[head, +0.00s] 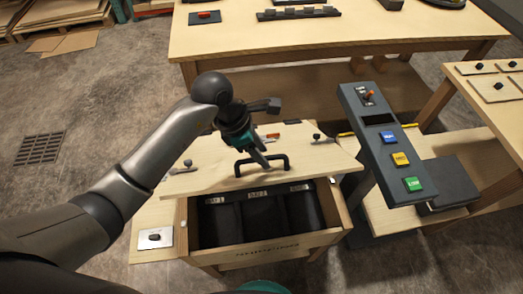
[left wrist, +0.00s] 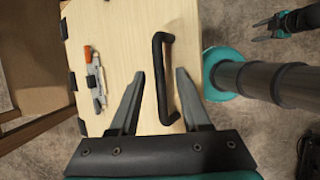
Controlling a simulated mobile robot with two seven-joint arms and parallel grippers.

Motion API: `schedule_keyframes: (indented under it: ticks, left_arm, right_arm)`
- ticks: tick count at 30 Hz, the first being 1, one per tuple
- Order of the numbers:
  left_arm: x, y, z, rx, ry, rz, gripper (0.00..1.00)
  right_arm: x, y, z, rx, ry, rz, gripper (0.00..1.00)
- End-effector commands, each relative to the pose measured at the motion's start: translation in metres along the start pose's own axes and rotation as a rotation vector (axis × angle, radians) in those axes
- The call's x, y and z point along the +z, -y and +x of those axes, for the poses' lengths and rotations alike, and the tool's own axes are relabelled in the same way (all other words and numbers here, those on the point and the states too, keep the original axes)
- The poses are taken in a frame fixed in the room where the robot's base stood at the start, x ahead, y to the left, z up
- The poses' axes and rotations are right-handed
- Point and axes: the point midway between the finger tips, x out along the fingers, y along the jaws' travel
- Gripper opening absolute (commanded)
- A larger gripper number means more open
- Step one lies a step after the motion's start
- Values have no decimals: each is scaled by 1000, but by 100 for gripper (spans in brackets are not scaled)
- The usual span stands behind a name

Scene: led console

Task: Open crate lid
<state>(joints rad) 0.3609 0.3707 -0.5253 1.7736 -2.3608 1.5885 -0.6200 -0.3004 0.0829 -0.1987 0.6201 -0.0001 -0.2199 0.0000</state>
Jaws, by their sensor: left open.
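The crate (head: 268,253) has a pale wooden lid (head: 215,178) with a black bar handle (head: 285,163). The lid stands raised at its front edge, so the dark compartments inside show below it. My left gripper (head: 262,158) is at the handle. In the left wrist view my left gripper (left wrist: 160,74) is open, with one finger on each side of the handle (left wrist: 165,50); I cannot tell whether they touch it. An orange-tipped metal latch (left wrist: 95,75) lies on the lid (left wrist: 120,40). What looks like my right gripper (left wrist: 280,25) shows small at the upper right.
A grey console (head: 385,140) with blue, yellow and green buttons stands right of the crate. A large wooden table (head: 330,40) is behind it. A side table (head: 495,75) is at the right. Open floor (head: 80,120) lies to the left.

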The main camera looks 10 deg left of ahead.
Motion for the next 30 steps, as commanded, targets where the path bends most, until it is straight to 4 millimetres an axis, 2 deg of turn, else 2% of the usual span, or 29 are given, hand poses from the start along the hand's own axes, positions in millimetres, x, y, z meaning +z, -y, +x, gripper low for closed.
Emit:
schedule_keyframes:
  ticks: [7,20,30]
  left_arm:
    - [0,0,1,0,0,0,47]
    - [0,0,0,0,0,0,0]
    - [0,0,0,0,0,0,0]
  right_arm:
    - [-1,3,0,-3,-1,1,57]
    - [-2,4,0,-6,-2,2,57]
    - [-2,4,0,-6,-2,1,57]
